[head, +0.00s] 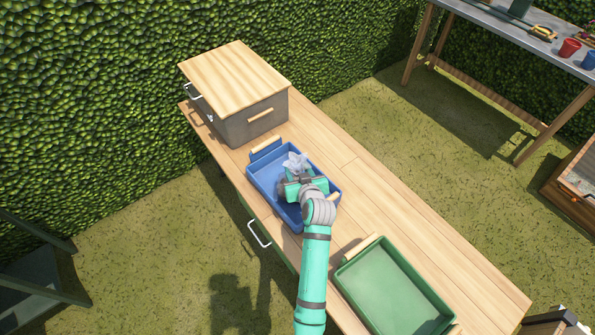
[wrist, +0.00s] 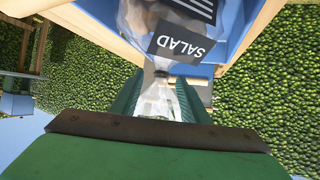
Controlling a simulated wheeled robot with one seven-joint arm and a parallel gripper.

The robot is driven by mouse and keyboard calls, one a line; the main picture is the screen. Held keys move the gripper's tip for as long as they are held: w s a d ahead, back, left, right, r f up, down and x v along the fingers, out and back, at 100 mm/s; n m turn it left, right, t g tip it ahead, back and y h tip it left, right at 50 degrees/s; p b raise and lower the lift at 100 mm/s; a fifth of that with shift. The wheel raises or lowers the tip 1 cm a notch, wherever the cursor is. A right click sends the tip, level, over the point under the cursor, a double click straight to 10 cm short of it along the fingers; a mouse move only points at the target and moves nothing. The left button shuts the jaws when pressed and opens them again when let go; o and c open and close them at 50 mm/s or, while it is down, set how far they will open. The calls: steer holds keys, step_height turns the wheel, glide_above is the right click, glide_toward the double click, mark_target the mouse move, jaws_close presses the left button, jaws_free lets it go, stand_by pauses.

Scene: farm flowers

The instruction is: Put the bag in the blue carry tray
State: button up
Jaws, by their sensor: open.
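The bag is clear plastic with a dark label reading SALAD; it shows in the wrist view (wrist: 160,25) and as a pale patch in the head view (head: 294,162). It is over or inside the blue carry tray (head: 264,176), which stands on the wooden bench; whether it rests on the tray's floor is unclear. My gripper (wrist: 160,92) is open, with a green finger on either side of the bag's narrow gathered neck. In the head view my gripper (head: 299,184) is above the tray and hides part of the bag and the tray's near right part.
A wooden-topped grey box (head: 235,85) stands on the bench behind the blue tray. An empty green tray (head: 392,290) stands at the front right. The bench top (head: 380,200) between and right of them is clear. A second table (head: 490,35) with pots is at the upper right.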

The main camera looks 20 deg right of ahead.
steer(key=v, duration=1.2)
steer(key=s+a+f+t+h, duration=0.1)
steer(key=s+a+f, duration=0.25)
steer(key=s, duration=0.55)
steer(key=s+a+f, duration=0.2)
steer(key=s+a, duration=0.2)
steer(key=s, duration=0.5)
steer(key=s+a+r, duration=0.2)
steer(key=s+r, duration=0.1)
steer(key=s, duration=0.2)
steer(key=s+a+r+t, duration=0.1)
steer(key=s+a+r, duration=0.1)
steer(key=s, duration=0.3)
steer(key=s+a+r+t+y, duration=0.1)
steer(key=s+a+r, duration=0.2)
steer(key=s, duration=0.3)
steer(key=shift+a+r, duration=0.35)
steer(key=shift+a, duration=0.05)
steer(key=shift+s, duration=0.1)
steer(key=shift+c, duration=1.4)
